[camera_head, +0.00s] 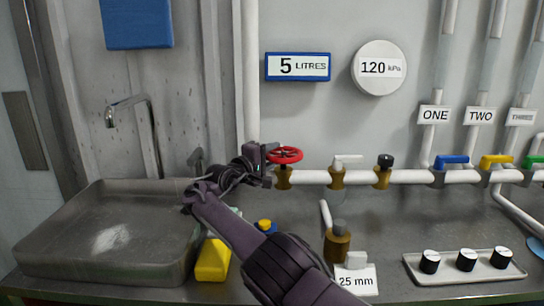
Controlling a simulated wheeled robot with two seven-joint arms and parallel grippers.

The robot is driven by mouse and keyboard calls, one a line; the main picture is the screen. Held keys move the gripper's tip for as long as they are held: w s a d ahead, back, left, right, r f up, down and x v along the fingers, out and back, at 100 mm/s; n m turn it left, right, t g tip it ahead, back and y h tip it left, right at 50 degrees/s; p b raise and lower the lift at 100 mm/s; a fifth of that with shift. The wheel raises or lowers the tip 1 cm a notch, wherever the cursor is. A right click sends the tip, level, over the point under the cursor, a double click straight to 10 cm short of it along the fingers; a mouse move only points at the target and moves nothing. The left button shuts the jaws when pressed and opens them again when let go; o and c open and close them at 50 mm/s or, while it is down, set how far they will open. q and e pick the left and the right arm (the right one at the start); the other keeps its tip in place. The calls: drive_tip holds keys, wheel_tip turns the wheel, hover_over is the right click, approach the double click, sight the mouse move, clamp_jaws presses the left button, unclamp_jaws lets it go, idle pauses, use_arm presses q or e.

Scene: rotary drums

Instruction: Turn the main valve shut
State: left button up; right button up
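A red handwheel (285,155) sits on a brass valve body at the left end of the white horizontal pipe (310,177). It is the only wheel-type valve in view and appears to be the main valve. My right arm reaches up from the bottom middle, and my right gripper (268,158) is at the left edge of the red wheel. Its fingertips are very close to the rim; I cannot tell whether they touch it or how far they are apart. My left gripper is not in view.
Along the pipe are a white-lever valve (347,159), a black-knob valve (385,161), and blue (452,160), yellow (496,160) and green (534,161) levers. A metal sink (40,262) is at left. A yellow block (213,262) and a knob tray (418,272) stand in front.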

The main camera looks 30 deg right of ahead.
drive_tip(key=shift+a, duration=0.1)
